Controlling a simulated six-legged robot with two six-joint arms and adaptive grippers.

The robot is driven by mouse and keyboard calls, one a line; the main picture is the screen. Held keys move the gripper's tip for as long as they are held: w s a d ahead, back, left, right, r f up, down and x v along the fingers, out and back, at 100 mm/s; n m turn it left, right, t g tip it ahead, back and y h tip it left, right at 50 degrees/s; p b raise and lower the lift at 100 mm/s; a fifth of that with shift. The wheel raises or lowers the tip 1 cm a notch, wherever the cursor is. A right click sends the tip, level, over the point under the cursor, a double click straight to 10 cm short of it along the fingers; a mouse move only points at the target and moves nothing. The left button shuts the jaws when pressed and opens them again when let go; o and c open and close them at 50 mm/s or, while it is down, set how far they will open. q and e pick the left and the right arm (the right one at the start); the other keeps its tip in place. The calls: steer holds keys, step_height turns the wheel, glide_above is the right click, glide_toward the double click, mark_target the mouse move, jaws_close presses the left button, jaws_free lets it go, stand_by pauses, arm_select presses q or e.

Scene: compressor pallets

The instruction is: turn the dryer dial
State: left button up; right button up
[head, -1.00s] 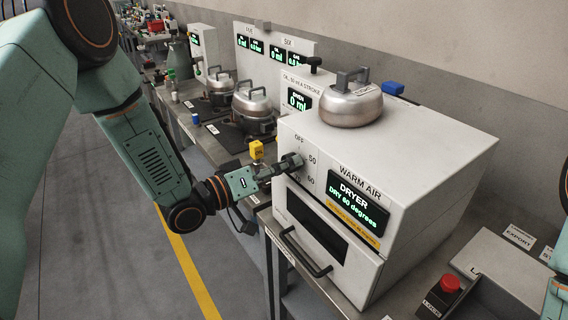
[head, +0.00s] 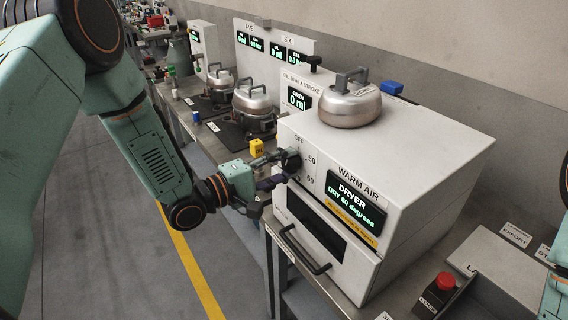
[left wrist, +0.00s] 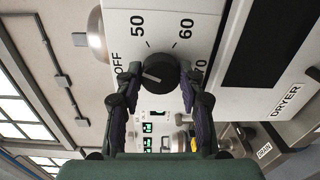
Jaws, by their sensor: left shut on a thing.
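The dryer (head: 420,150) is a white box on the bench with a lit screen (head: 355,205) that seems to read "DRY 60 degrees". Its black round dial (head: 293,161) sits on the front face, left of the screen. In the left wrist view the dial (left wrist: 160,69) lies among the marks OFF, 50, 60 and 70. My left gripper (head: 284,167) is at the dial, with one finger above and one below. The left wrist view shows its fingers (left wrist: 160,78) on either side of the dial, shut on it. My right gripper is out of view.
A metal pot (head: 350,103) stands on top of the dryer. A handled drawer (head: 305,250) is below the dial. A yellow block (head: 256,146) and other pots (head: 253,100) stand behind the gripper. A red button (head: 446,281) is at the front right. The floor at left is clear.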

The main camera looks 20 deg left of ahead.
arm_select(q)
steer(key=shift+w+a+r+n, duration=0.1)
steer(key=shift+n, duration=1)
steer(key=shift+w+a+r+n, duration=0.1)
steer(key=shift+n, duration=1)
steer(key=shift+f, duration=0.1)
steer(key=o, duration=1.2)
steer(key=shift+s+f, duration=0.1)
steer(key=shift+d, duration=0.1)
steer(key=shift+s, duration=0.1)
